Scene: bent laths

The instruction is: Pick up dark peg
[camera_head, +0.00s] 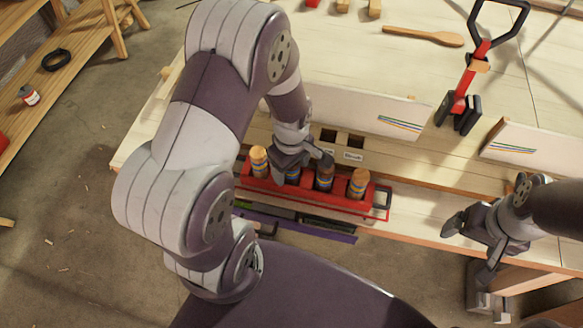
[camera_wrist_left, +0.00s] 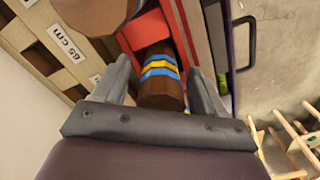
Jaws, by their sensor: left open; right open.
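A red rack (camera_head: 335,204) at the table's front edge holds several banded pegs. A dark peg (camera_head: 293,174) stands in it, partly hidden by my left gripper (camera_head: 302,165), which is open over it. In the left wrist view, a dark brown peg (camera_wrist_left: 162,92) with blue and yellow bands lies between the open fingers of my left gripper (camera_wrist_left: 160,85); whether they touch it I cannot tell. Another dark brown peg (camera_head: 325,172) stands just right of the gripper. My right gripper (camera_head: 462,238) is open and empty near the table edge at right.
Light pegs stand at the rack's left end (camera_head: 259,161) and right end (camera_head: 359,183). A pale board (camera_head: 350,108) stands behind the rack. A red-handled tool (camera_head: 466,85) and a wooden spoon (camera_head: 423,36) are further back. Bare table lies between them.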

